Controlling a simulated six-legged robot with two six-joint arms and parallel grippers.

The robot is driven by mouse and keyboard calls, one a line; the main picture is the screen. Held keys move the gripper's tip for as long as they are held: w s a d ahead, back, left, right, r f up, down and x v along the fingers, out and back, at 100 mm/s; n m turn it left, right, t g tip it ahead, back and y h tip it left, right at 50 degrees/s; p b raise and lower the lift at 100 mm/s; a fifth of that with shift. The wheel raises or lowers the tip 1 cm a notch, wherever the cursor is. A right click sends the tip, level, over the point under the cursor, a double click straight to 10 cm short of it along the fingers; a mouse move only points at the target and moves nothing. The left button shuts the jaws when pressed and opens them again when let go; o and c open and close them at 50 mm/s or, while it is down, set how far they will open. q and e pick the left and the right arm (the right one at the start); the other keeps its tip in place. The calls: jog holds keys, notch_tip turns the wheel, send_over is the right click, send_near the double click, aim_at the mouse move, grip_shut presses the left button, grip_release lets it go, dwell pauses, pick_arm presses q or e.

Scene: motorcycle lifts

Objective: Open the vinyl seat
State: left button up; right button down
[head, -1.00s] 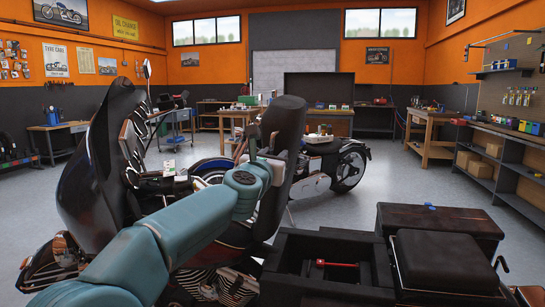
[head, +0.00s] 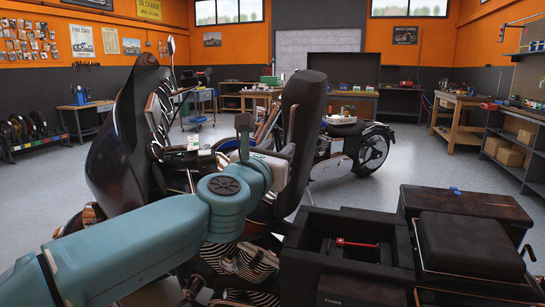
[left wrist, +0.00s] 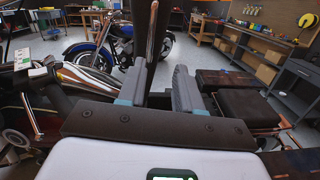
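The vinyl seat (head: 304,118) is a dark padded panel. It stands nearly upright, hinged up on the motorcycle, in the middle of the head view. My left gripper (head: 284,158) is at the seat's left face, partly hidden by my own wrist. In the left wrist view, the two grey fingers of my left gripper (left wrist: 160,88) are apart. The seat's dark narrow edge (left wrist: 152,45) rises between them, closer to the left finger, with a gap to the right finger. I cannot tell whether it touches. My right gripper is in neither view.
The motorcycle's dark fairing (head: 118,150) stands left of my arm. Another motorcycle (head: 355,145) stands behind the seat. Workbenches (head: 462,115) line the walls, with open floor between.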

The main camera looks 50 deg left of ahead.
pick_arm(q)
jog(key=shift+v, duration=1.4)
